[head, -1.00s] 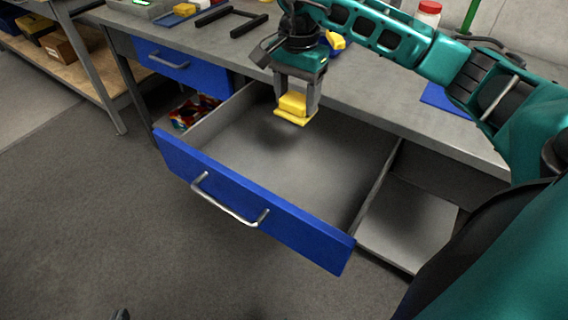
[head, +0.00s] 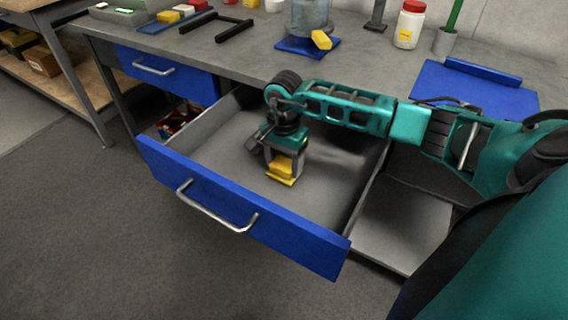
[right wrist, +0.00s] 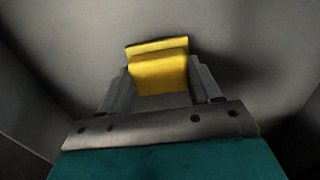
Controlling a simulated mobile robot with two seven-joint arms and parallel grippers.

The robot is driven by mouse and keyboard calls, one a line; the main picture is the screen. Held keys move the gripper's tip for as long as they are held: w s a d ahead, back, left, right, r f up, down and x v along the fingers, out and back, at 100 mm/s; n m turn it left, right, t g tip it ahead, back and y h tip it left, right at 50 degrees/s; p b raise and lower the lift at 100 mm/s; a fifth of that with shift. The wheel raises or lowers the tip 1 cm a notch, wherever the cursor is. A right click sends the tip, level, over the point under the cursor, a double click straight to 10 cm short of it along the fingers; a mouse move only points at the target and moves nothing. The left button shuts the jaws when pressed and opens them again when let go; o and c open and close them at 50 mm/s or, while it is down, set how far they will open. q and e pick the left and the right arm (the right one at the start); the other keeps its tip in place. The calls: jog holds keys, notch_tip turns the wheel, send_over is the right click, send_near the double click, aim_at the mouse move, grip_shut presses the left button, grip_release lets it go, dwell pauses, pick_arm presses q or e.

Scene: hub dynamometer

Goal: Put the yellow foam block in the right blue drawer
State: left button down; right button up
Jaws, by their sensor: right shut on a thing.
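The right blue drawer (head: 236,206) is pulled open below the bench, and its grey inside is bare apart from my gripper and the block. My right gripper (head: 283,172) is down inside the drawer, shut on the yellow foam block (head: 281,168). In the right wrist view the block (right wrist: 158,73) sits between the two fingers (right wrist: 160,92), with the grey drawer floor close behind it. I cannot tell whether the block touches the floor. My left gripper is not in view.
The left blue drawer (head: 165,72) is shut. The drawer walls surround my gripper.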

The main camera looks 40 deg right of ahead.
jog(key=shift+f, duration=0.25)
jog(key=shift+f, duration=0.1)
jog(key=shift+f, duration=0.2)
jog(key=o, duration=1.1)
jog(key=shift+r, duration=0.15)
jog(key=shift+c, duration=0.2)
